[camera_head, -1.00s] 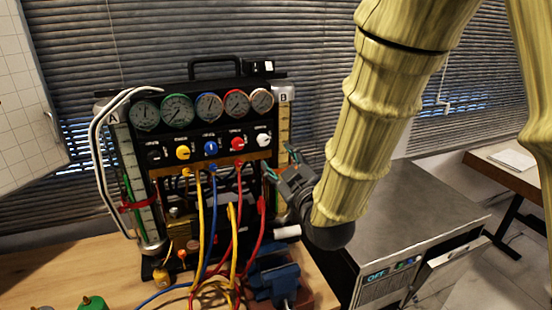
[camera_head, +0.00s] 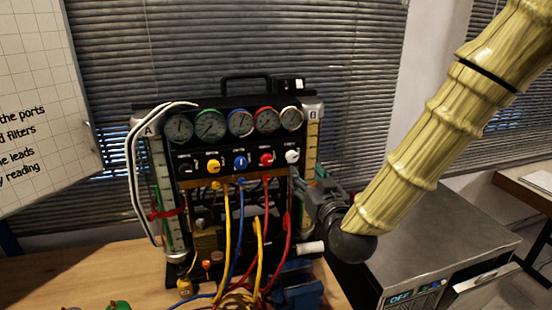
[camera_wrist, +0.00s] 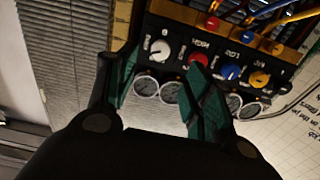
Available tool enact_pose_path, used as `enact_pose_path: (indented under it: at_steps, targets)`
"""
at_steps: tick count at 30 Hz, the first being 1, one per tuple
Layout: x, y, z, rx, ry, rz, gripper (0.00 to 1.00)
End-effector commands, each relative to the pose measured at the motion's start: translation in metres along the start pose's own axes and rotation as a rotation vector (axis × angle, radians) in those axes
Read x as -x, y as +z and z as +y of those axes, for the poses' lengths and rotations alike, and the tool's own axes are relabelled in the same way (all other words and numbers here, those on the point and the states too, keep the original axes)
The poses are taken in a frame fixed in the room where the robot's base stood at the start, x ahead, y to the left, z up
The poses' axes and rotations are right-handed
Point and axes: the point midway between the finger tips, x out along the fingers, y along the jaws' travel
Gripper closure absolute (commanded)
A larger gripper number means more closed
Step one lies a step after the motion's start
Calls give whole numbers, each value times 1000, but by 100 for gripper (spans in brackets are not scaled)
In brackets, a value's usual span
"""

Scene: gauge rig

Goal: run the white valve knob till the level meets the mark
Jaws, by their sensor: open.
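The white valve knob (camera_head: 292,156) is at the right end of the knob row on the gauge rig. In the wrist view the white knob (camera_wrist: 160,48) shows upside down, between and beyond my fingers. My gripper (camera_head: 307,178) is open and empty, just below and right of the knob in the head view. Its green-lined fingers (camera_wrist: 160,72) appear apart from the knob. Sight tube A (camera_head: 158,175) stands at the rig's left with a red band (camera_head: 167,213) around it. Tube B (camera_head: 312,137) stands at the right, its lower part hidden by my gripper. I cannot make out the liquid levels.
Black, yellow (camera_head: 213,166), blue (camera_head: 240,162) and red (camera_head: 266,159) knobs line the row below several gauges (camera_head: 240,122). Coloured hoses (camera_head: 228,235) hang in front. A blue vise (camera_head: 298,292) stands below. A grey cabinet (camera_head: 440,230) is at right.

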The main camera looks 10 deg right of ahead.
Motion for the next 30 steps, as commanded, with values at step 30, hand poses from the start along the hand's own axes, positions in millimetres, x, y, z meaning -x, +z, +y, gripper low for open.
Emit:
enact_pose_path:
  at_steps: [30]
  targets:
    - [-104,0,1,-6,2,-1,49]
